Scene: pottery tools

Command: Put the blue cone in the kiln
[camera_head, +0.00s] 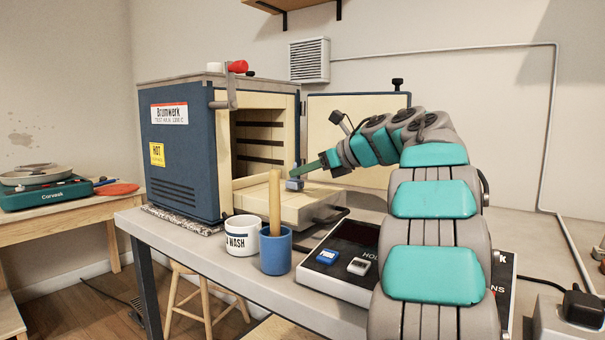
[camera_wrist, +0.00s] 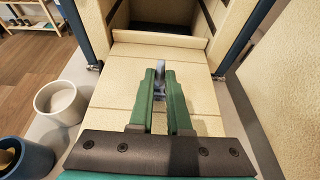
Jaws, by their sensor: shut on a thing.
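My gripper (camera_head: 298,170) is shut on a small blue-grey piece (camera_head: 294,184), which looks like the blue cone; the fingers hide part of it. In the wrist view the piece (camera_wrist: 160,70) shows between the green fingertips. The kiln (camera_head: 182,150) is a dark blue box with a pale brick inside, and its door (camera_head: 350,118) stands open to the right. A pale slab (camera_head: 262,192) extends out in front of the kiln's opening. The gripper is over this slab, outside the chamber (camera_wrist: 165,14). I cannot tell whether the piece touches the slab.
A white cup (camera_head: 241,236) and a blue cup (camera_head: 276,254) with a wooden handle stand left of the slab. A raised lip (camera_wrist: 160,46) crosses the chamber's entrance.

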